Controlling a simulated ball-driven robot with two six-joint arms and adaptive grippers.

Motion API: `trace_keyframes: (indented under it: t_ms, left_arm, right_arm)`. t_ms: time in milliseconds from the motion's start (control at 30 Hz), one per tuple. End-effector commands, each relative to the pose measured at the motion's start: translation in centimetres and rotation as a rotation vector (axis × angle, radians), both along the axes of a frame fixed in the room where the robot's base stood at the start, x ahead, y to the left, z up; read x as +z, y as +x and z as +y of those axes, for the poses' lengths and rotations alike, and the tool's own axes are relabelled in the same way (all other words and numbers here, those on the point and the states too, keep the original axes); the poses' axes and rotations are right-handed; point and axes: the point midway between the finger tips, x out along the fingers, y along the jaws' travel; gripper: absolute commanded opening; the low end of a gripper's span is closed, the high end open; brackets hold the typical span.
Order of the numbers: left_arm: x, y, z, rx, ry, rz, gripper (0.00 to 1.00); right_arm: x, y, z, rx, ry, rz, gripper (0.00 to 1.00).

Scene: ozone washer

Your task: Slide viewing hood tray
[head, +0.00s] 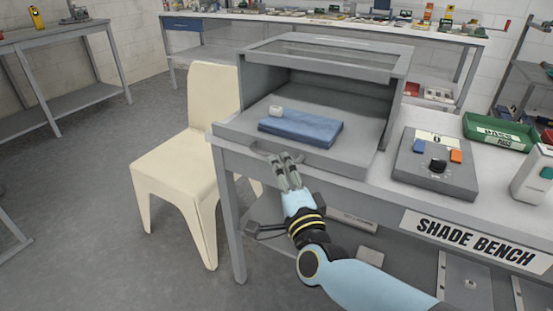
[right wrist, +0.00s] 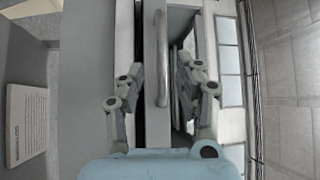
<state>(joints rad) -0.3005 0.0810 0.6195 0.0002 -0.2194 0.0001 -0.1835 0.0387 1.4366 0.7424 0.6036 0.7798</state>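The grey viewing hood (head: 328,58) stands on the bench with its front open. Its grey tray (head: 235,128) lies at the bottom, with a folded blue cloth (head: 302,127) and a small white block (head: 275,111) on it. The tray's front handle (head: 259,149) is a curved bar, partly hidden by my right gripper (head: 284,165). In the right wrist view, the handle (right wrist: 161,60) shows between the spread fingers of that gripper (right wrist: 162,65), with gaps on both sides. The gripper is open; I see no contact. My left gripper is not in view.
A control box (head: 435,163) with a knob and coloured buttons sits right of the hood, near a green PASS tray (head: 499,131). A cream chair (head: 190,150) stands close to the bench's left end. Open floor (head: 90,200) lies further left.

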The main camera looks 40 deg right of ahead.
Motion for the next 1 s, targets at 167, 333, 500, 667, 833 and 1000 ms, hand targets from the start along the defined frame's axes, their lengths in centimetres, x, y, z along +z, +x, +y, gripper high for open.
trace_keyframes:
  t_ms: [167, 333, 500, 667, 833, 1000]
  left_arm:
    - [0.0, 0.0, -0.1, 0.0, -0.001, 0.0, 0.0]
    - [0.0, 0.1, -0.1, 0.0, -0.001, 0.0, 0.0]
    - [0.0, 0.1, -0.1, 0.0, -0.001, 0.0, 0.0]
    - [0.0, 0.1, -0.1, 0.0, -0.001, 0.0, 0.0]
    - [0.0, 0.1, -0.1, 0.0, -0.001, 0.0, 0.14]
    - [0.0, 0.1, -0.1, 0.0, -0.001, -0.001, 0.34]
  right_arm:
    - [-0.6, -3.8, 1.5, -0.001, 0.001, 0.004, 0.34]
    - [-1.0, -6.1, 2.4, 0.0, 0.001, 0.003, 0.34]
    - [-1.0, -6.9, 2.7, 0.0, 0.0, 0.001, 0.34]
    - [-1.0, -6.9, 2.8, 0.0, 0.0, 0.0, 0.34]
    - [-2.1, -7.0, 3.0, 0.013, -0.022, 0.039, 0.34]
    - [-12.9, -9.3, 5.2, 0.173, -0.262, 0.411, 0.34]
